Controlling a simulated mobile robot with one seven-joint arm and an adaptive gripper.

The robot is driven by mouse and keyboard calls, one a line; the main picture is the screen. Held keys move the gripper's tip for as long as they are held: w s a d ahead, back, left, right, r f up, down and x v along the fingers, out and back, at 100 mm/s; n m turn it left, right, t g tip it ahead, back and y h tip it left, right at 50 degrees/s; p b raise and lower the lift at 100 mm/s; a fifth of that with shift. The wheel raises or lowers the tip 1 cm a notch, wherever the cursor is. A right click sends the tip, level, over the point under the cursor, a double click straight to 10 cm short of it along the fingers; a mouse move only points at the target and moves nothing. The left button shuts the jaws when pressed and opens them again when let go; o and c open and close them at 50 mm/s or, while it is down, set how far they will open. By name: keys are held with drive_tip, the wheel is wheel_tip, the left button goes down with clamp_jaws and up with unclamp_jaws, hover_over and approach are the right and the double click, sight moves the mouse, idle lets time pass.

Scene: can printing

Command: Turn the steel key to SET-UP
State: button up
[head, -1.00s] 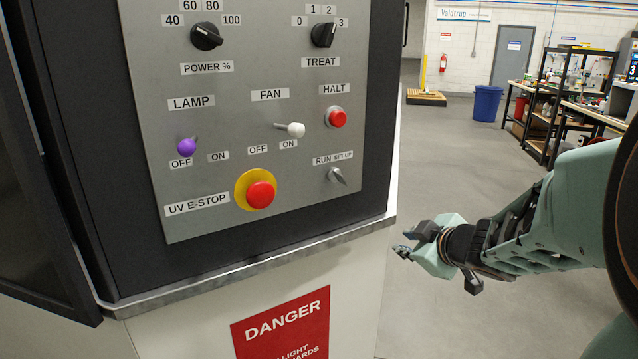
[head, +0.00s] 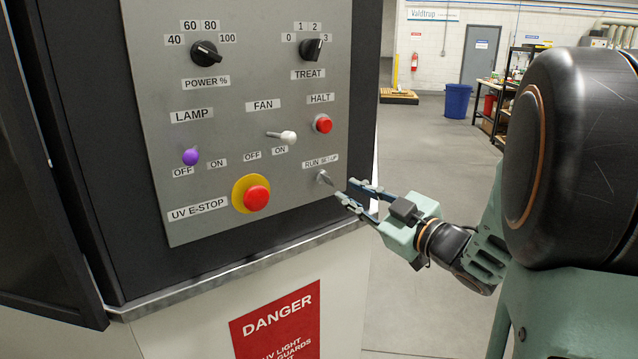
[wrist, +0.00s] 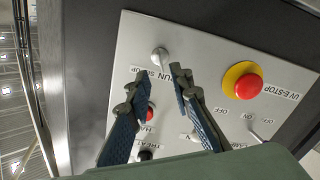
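The steel key (head: 324,178) sits at the lower right of the grey control panel, below the RUN / SET-UP label (head: 320,161). My gripper (head: 348,190) is open, its two fingers pointing at the panel just right of the key. In the wrist view the key (wrist: 159,57) shows just beyond the fingertips (wrist: 155,76), roughly in line with the gap between them. No clear contact shows. I cannot tell for sure which label the key points to.
The red halt button (head: 323,124) is just above the key. The white fan lever (head: 288,137) and the yellow-and-red UV E-stop (head: 256,198) are to its left. A metal ledge (head: 250,252) runs below the panel.

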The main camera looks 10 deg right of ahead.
sight(332, 182)
drive_tip(key=x, duration=0.6)
drive_tip(key=shift+c, duration=0.5)
clamp_jaws()
